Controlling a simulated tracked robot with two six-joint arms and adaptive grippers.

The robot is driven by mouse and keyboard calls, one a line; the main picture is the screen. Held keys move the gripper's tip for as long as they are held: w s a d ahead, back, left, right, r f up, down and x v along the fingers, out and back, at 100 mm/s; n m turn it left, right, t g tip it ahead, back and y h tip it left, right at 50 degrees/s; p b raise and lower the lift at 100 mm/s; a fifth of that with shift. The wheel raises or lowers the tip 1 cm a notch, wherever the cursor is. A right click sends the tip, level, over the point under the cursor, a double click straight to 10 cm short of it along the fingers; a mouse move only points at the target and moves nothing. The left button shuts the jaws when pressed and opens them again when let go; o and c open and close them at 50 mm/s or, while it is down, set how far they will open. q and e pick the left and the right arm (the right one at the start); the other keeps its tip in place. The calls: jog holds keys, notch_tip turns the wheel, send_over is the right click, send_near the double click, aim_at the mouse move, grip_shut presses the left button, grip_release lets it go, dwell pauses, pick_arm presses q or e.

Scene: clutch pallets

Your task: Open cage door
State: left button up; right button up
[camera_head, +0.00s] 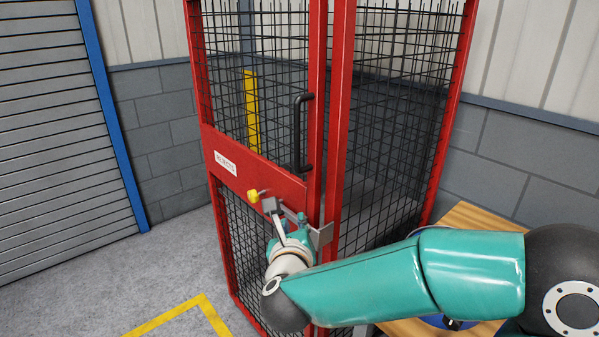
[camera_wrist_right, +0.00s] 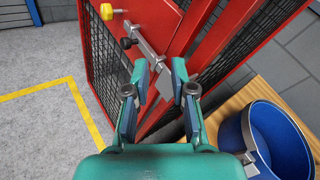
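The red cage door (camera_head: 258,176) with black mesh stands upright and looks closed against its frame. A black handle (camera_head: 299,132) is on its right edge. Below it is a grey metal latch (camera_head: 273,206), also in the right wrist view (camera_wrist_right: 146,46) with a small black knob (camera_wrist_right: 127,43). A yellow knob (camera_head: 254,195) sits left of the latch, and shows in the wrist view (camera_wrist_right: 107,12). My right gripper (camera_wrist_right: 162,72) is open, its fingers apart, pointing at the latch's lower end; contact cannot be told. My left gripper is not in view.
A blue bucket (camera_wrist_right: 249,130) stands on a wooden surface (camera_wrist_right: 225,104) right of my right gripper. A yellow floor line (camera_head: 165,318) runs across the grey floor in front of the cage. Floor left of the cage is clear, up to a roller shutter (camera_head: 60,130).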

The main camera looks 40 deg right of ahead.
aim_at(297, 133)
jog(key=s+a+r+m+t, duration=0.1)
jog(key=s+r+m+t, duration=0.15)
jog(key=r, duration=0.55)
jog(key=s+a+r+m+t, duration=0.1)
jog(key=s+r, duration=0.3)
jog(key=r, duration=0.4)
jog(key=shift+n, duration=0.25)
jog(key=p+x, duration=0.1)
jog(key=x, duration=0.4)
jog(key=p+x, duration=0.2)
jog(key=x, duration=0.4)
jog(key=p+x, duration=0.1)
jog(key=x, duration=0.4)
jog(key=shift+w+d+f, duration=0.2)
jog(key=shift+d+f, duration=0.05)
jog(key=shift+f, duration=0.05)
grip_shut()
